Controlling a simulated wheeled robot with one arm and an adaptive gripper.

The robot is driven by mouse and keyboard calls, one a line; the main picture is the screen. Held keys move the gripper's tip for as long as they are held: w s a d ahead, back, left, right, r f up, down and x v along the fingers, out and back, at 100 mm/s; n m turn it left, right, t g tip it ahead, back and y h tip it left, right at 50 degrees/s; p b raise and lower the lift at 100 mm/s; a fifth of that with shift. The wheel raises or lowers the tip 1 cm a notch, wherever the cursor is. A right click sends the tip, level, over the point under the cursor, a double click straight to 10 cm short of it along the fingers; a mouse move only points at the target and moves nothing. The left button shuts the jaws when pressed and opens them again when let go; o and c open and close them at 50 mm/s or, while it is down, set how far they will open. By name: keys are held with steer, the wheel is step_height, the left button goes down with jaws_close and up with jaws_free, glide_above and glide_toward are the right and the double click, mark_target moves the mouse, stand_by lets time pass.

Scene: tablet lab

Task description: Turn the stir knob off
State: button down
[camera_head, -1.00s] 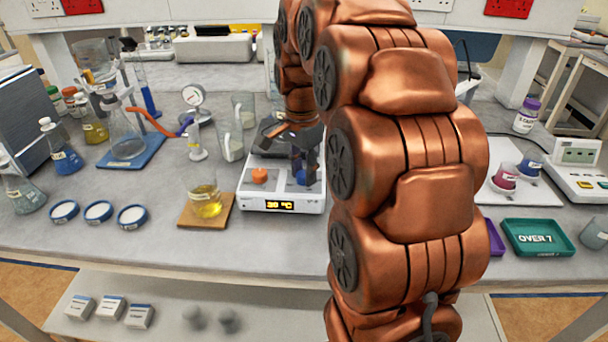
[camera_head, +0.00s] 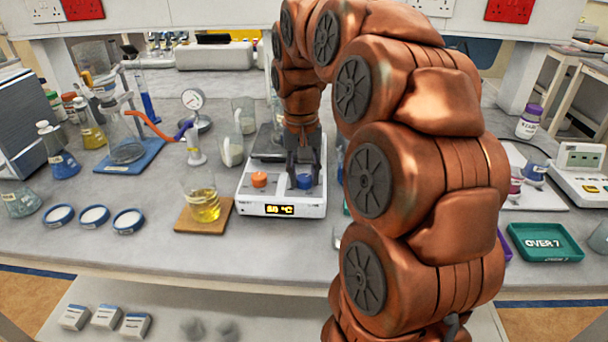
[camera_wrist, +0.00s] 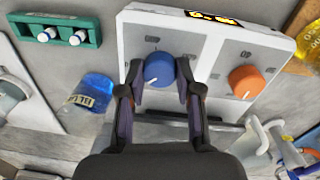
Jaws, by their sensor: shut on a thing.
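The hotplate stirrer (camera_head: 252,203) is a white box with a lit display on its front. It has an orange knob (camera_head: 259,179) on the left and a blue knob (camera_head: 305,181) on the right in the head view. In the wrist view the blue knob (camera_wrist: 159,70) has a pale pointer line, and the orange knob (camera_wrist: 246,81) is to its right. My gripper (camera_wrist: 158,88) points down over the panel, its fingers shut on the blue knob from both sides. The small lettering around the knob is partly hidden and too blurred to read.
A beaker of yellow liquid (camera_head: 203,205) stands on a wooden board (camera_head: 181,225) left of the stirrer. A small flask of white powder (camera_head: 231,150) stands behind it. In the wrist view a blue bottle (camera_wrist: 88,100) and a green rack (camera_wrist: 80,20) lie close left of the stirrer.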

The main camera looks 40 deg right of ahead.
mark_target(303, 179)
steer(key=n, duration=0.4)
steer(key=shift+n, duration=0.3)
steer(key=shift+n+p, duration=0.35)
steer(key=shift+n, duration=1.95)
steer(key=c, duration=0.8)
jaws_free()
steer(key=shift+r, duration=0.1)
steer(key=r, duration=1.1)
steer(key=shift+s+a+r, duration=0.15)
steer(key=shift+a+r, duration=0.1)
steer(key=shift+r, duration=0.15)
